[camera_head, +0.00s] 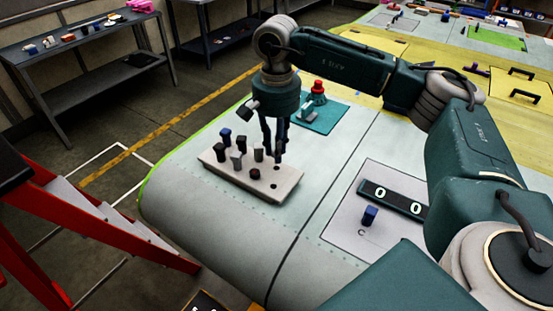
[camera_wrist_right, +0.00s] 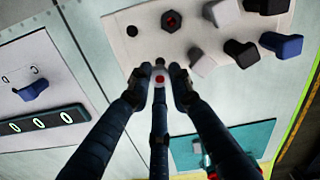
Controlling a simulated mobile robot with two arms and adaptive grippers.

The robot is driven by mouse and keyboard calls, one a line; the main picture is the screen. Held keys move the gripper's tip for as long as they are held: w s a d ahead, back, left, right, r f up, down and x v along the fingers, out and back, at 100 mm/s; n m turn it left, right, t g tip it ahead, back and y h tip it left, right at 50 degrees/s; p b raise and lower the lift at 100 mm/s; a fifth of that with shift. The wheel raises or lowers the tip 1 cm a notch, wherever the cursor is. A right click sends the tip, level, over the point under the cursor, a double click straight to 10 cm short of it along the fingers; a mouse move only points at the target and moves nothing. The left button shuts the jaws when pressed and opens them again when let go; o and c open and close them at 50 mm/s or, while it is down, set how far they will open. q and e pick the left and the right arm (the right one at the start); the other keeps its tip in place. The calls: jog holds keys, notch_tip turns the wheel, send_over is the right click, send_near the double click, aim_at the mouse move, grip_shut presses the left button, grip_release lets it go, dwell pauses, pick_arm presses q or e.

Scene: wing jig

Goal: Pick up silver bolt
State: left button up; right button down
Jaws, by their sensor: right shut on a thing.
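My right gripper (camera_head: 274,150) reaches down over the right far end of a pale bolt block (camera_head: 225,178). In the right wrist view its fingers (camera_wrist_right: 159,84) are closed in on a small pale piece with a red spot, which looks like a silver bolt (camera_wrist_right: 159,72). A dark hole shows just beyond its tip, by the block's edge; I cannot tell whether the bolt is clear of it. Other bolts stand in the block: silver (camera_head: 236,158), silver (camera_head: 258,151), black (camera_head: 219,148), black (camera_head: 241,143) and blue (camera_head: 226,134). My left gripper is out of view.
A teal mat (camera_head: 325,118) with a red-topped item (camera_head: 318,88) lies behind the gripper. A grey panel (camera_head: 340,230) with a blue piece (camera_head: 369,215) and a dark counter display (camera_head: 393,198) is on the right. A red stepped frame (camera_head: 110,225) stands off the wing's left side.

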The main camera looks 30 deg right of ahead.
notch_tip(320, 180, up, 7)
jog(key=shift+w+a+f+b, duration=0.1)
jog(key=shift+b, duration=0.9)
notch_tip(320, 180, up, 10)
jog(key=p, duration=0.1)
jog(key=shift+f, duration=0.2)
jog(key=shift+f, duration=0.1)
